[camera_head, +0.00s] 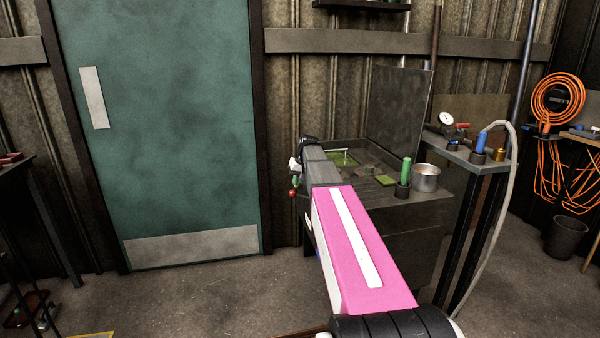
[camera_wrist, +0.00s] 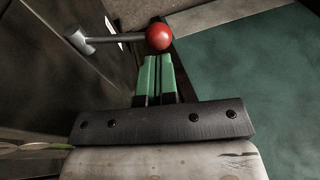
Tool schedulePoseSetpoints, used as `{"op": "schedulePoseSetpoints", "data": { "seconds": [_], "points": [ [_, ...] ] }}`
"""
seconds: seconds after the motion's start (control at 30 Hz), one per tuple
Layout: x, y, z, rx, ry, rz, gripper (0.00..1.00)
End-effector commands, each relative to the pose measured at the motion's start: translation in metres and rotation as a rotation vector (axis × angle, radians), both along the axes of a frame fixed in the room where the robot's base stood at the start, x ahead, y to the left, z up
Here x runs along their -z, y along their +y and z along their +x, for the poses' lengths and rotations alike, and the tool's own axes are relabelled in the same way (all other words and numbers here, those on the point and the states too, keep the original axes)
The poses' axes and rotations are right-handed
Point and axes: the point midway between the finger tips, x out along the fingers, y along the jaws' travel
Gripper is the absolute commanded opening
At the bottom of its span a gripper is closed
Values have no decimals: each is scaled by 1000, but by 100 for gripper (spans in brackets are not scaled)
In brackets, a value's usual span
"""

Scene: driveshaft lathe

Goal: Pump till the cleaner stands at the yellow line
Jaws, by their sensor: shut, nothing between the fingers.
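In the wrist view, my gripper (camera_wrist: 158,62) has its green fingers together with nothing between them. A lever with a red ball (camera_wrist: 159,36) lies just beyond the fingertips; its grey rod (camera_wrist: 118,40) runs left to a metal pivot. I cannot tell whether fingers and ball touch. In the head view, the red ball (camera_head: 292,194) shows small beside the far end of my pink arm, left of the washing station (camera_head: 410,215). My arm hides much of the station's front. I cannot make out the cleaner's level or a yellow line in either view.
A metal pot (camera_head: 426,178) and a green-handled tool (camera_head: 405,172) stand at the station's right edge. A small stand (camera_head: 465,153) with a gauge (camera_head: 446,118) and hose is further right. A green door (camera_head: 165,130) is left, with open floor before it.

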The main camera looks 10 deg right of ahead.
Motion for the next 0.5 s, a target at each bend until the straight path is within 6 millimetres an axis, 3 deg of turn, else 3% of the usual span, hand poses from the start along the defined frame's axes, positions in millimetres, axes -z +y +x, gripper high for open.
{"op": "schedulePoseSetpoints", "data": {
  "seconds": [0.2,0.5],
  "points": [
    [24,5,5,0,0,0,0],
    [30,7,6,0,-1,0,0]
  ]
}}
